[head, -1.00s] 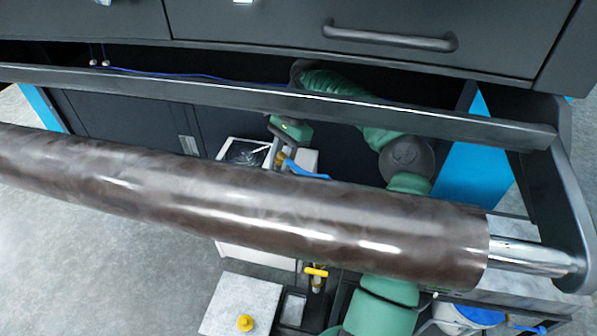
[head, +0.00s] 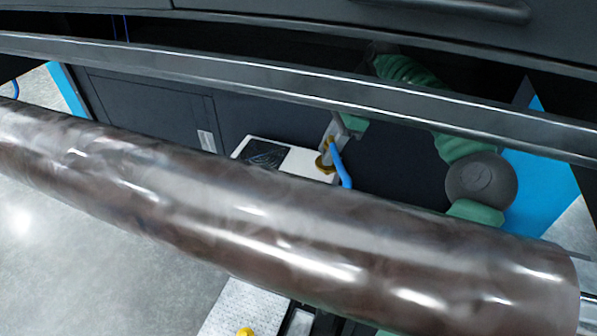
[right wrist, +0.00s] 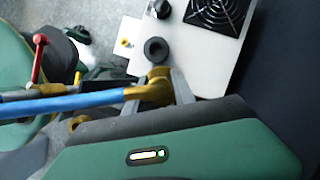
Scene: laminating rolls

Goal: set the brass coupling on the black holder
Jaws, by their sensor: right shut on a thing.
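The brass coupling (right wrist: 155,88), with a blue hose attached, is held between the fingers of my right gripper (right wrist: 158,95) in the right wrist view. In the head view, the coupling (head: 323,165) shows below my right gripper (head: 331,145), at the right end of a white box. The black holder (right wrist: 155,49) appears as a black ring on the white box, just beyond the coupling in the right wrist view. The coupling looks apart from it. The holder cannot be made out in the head view. My left gripper is not in view.
The white box (right wrist: 198,60) has a black fan grille (right wrist: 216,12). A large brown roll (head: 270,225) crosses the head view in front of it, with a dark rail (head: 250,75) above. A red-handled valve (right wrist: 38,55) stands at left in the right wrist view.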

